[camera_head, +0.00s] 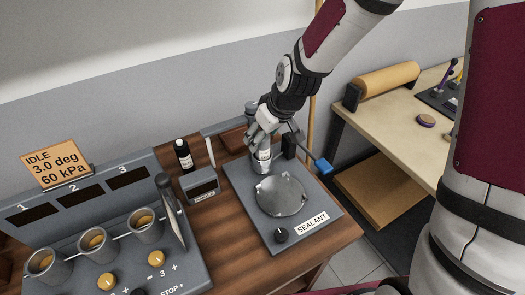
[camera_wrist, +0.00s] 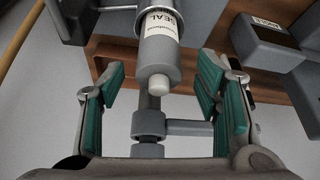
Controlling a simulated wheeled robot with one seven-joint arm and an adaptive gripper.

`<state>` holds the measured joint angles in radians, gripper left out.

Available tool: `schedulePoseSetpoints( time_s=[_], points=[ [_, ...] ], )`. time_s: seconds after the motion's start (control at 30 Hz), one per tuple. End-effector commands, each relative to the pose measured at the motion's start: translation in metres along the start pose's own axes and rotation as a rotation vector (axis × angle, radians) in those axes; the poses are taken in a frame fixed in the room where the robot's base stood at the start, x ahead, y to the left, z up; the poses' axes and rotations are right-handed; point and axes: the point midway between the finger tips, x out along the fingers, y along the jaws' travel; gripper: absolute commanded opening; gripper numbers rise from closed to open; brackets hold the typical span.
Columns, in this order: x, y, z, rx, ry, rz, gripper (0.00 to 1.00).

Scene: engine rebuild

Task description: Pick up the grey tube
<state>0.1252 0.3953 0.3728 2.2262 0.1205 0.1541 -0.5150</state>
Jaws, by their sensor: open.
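The grey tube (camera_head: 263,160), with a white label, stands at the back of the sealant station (camera_head: 242,203) in the head view. In the wrist view the tube (camera_wrist: 157,50) shows its label and a pale nozzle end pointing toward the camera. My gripper (camera_head: 260,142) is at the tube, covering its upper part in the head view. In the wrist view my gripper (camera_wrist: 163,78) is open, with green-padded fingers on both sides of the tube and gaps visible between. How deep the tube lies between the fingers I cannot tell.
A blue-ended lever (camera_head: 322,166) sticks out right of the tube. A round metal plate (camera_head: 280,196) lies in front. A small grey box (camera_head: 200,186) and dark bottle (camera_head: 183,154) stand to the left. A grey post with a side arm (camera_wrist: 150,125) is near the fingers.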

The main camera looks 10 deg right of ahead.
Motion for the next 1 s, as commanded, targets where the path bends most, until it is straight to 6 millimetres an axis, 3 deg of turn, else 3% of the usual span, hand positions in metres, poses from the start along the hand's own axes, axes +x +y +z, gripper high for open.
schedulePoseSetpoints(
  time_s=[0.3,0.57,0.6,0.83,1.0],
  points=[
    [0.036,0.000,-0.004,0.000,-0.002,-0.002,0.58],
    [0.038,0.001,-0.004,0.000,0.000,0.000,0.58],
    [0.038,0.001,-0.004,0.000,0.000,0.000,0.55],
    [0.038,0.001,-0.004,0.000,-0.001,-0.001,0.03],
    [0.038,0.001,-0.004,0.000,0.000,0.000,0.00]
  ],
)
